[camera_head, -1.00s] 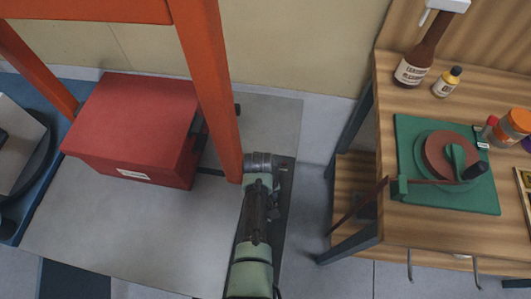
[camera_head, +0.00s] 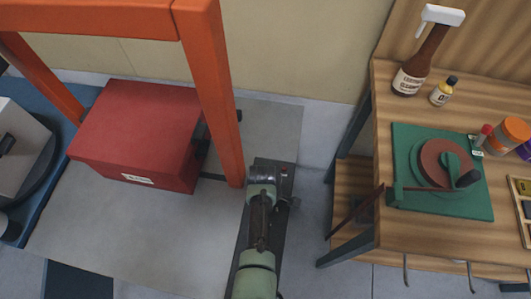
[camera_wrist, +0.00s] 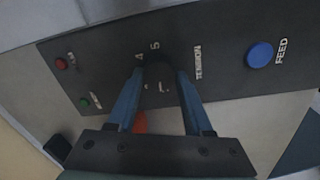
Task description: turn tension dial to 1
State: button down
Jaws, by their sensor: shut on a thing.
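The dark control panel (camera_wrist: 225,72) fills the upper part of the wrist view, with the word TENSION printed right of the dial. The black tension dial (camera_wrist: 160,74) sits between the two blue fingers of my gripper (camera_wrist: 159,77), which are shut on it from both sides. The digits 4 and 5 show above the dial, and other marks below it are partly covered. The dial's pointer and setting cannot be read. In the head view my arm reaches down over the dark panel (camera_head: 276,169); the fingertips and dial are hidden there.
A blue FEED button (camera_wrist: 260,54), a red button (camera_wrist: 61,64) and a green button (camera_wrist: 85,103) are on the panel. An orange post (camera_head: 218,100) and red box (camera_head: 140,135) stand left of my arm. A wooden bench (camera_head: 420,232) stands right.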

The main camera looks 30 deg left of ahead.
jog(key=shift+n, duration=0.7)
jog(key=shift+c, duration=1.5)
grip_release()
notch_tip(320, 180, up, 13)
jog(key=p, duration=0.3)
jog(key=shift+s, duration=0.4)
